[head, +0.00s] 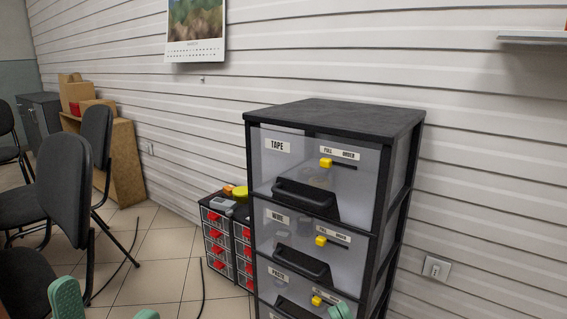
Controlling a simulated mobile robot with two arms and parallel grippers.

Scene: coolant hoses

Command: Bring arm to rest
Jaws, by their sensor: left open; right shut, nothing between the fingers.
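My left gripper (106,307) shows at the bottom left edge of the head view as two green fingertips set well apart. It is open, with only floor visible between the tips. My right gripper (340,311) shows as a small green tip at the bottom edge, in front of the lower part of the drawer tower (345,118). It is shut and nothing shows in it. Most of both grippers and arms is below the frame. Whether the right tip touches the tower I cannot tell.
The tower has labelled drawers with black handles and yellow sliders; the drawers in view look shut. Small red-handled drawer units (218,237) stand to its left. Dark chairs (60,185) and a wooden cabinet (127,165) are at the left. Tiled floor (165,260) lies between.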

